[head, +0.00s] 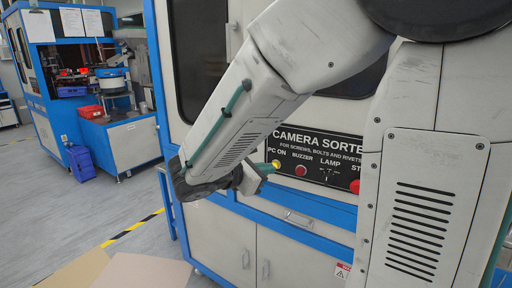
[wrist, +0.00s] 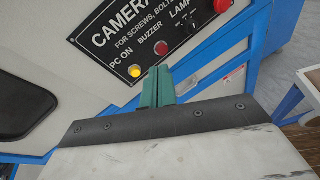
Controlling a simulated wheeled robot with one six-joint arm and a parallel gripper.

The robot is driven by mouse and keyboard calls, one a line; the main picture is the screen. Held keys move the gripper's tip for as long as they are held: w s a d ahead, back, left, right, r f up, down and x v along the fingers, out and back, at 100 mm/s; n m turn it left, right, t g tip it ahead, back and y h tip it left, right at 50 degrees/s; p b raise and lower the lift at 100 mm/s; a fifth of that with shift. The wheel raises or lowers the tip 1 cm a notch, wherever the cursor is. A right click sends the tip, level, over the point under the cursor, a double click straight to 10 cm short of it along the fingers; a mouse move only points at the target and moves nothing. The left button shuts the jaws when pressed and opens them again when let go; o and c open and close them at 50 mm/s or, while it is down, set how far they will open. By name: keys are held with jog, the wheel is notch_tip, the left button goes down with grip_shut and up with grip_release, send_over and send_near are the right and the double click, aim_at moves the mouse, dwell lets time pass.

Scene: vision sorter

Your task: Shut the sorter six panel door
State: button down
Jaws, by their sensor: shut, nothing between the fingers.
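The camera sorter (head: 225,222) is a white and blue cabinet in front of me; no number six is readable on it. A white door panel with a dark window (head: 200,55) and a handle is at its upper left. A dark window (wrist: 20,105) also shows at the left of the wrist view. I cannot tell whether this is the task's door or whether it stands ajar. My gripper (head: 265,168) has its teal fingers shut and empty, in front of the control panel (head: 310,150). The fingers (wrist: 158,87) also show in the wrist view, below the buttons. My arm hides the cabinet's middle.
The control panel carries a yellow button (head: 276,164), a red button (head: 300,170) and a larger red knob (head: 354,186). Lower cabinet doors (head: 285,258) have handles. Another blue machine (head: 75,85) stands at the back left. Grey floor (head: 110,205) is clear between; brown boards (head: 145,272) lie in front.

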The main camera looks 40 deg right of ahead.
jog(key=w+a+f+n+t+h, duration=0.15)
jog(key=w+a+n+t, duration=0.25)
jog(key=w+n+t, duration=0.4)
jog(key=m+g, duration=0.1)
jog(key=g, duration=0.1)
send_near(261, 143)
jog(key=x, duration=0.6)
jog(key=shift+w+d, duration=0.1)
jog(key=shift+d, duration=0.3)
jog(key=shift+d, duration=0.1)
jog(key=d, duration=0.1)
jog(key=w+d+g, duration=0.1)
jog(key=d+m+g+h, duration=0.1)
jog(key=shift+w+d, duration=0.35)
jog(key=shift+w, duration=0.05)
jog(key=shift+w+d+r, duration=0.1)
jog(key=shift+d+r, duration=0.05)
jog(key=shift+r, duration=0.15)
